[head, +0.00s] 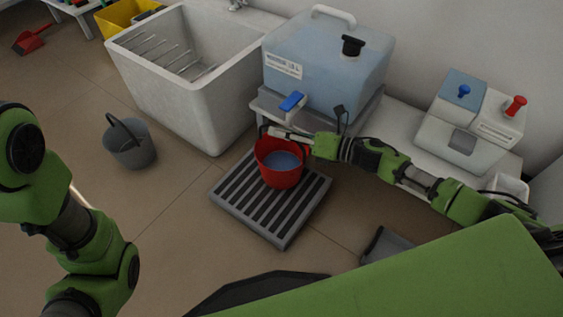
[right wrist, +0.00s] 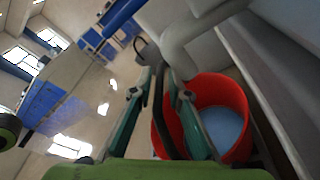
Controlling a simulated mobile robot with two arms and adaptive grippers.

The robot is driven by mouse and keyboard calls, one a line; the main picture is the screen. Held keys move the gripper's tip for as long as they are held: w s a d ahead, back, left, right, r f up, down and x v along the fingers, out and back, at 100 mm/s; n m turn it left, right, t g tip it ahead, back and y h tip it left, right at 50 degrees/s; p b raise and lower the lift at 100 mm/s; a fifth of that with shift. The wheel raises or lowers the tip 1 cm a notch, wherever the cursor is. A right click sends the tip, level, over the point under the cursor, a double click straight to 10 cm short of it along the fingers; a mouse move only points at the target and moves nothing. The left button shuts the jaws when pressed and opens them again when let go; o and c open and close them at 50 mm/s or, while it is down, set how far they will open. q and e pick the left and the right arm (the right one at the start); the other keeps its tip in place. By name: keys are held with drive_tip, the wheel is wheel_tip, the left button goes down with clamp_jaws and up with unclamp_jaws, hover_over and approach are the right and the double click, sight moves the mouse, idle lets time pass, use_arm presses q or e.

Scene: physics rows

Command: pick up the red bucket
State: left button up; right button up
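The red bucket (head: 281,178) stands upright on a dark slatted grate on the floor, with bluish liquid inside. The right wrist view shows its red wall (right wrist: 240,100) and the liquid close beside the fingers. My right gripper (head: 276,133) is at the bucket's top, reaching in from the right. In the right wrist view its two fingers (right wrist: 160,88) are apart, with the dark handle running between them; I see no clear grip on it. My left arm shows at the left of the head view, but its gripper is not visible.
The grate (head: 284,237) lies below a blue-tinted water tank (head: 325,65) with a blue tap. A white sink (head: 200,100) stands behind left. A grey bucket (head: 131,148) stands on open floor at left. A low bench with a dispenser (head: 462,137) is at right.

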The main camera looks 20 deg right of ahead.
clamp_jaws()
drive_tip(key=shift+r, duration=0.15)
drive_tip(key=shift+r, duration=0.1)
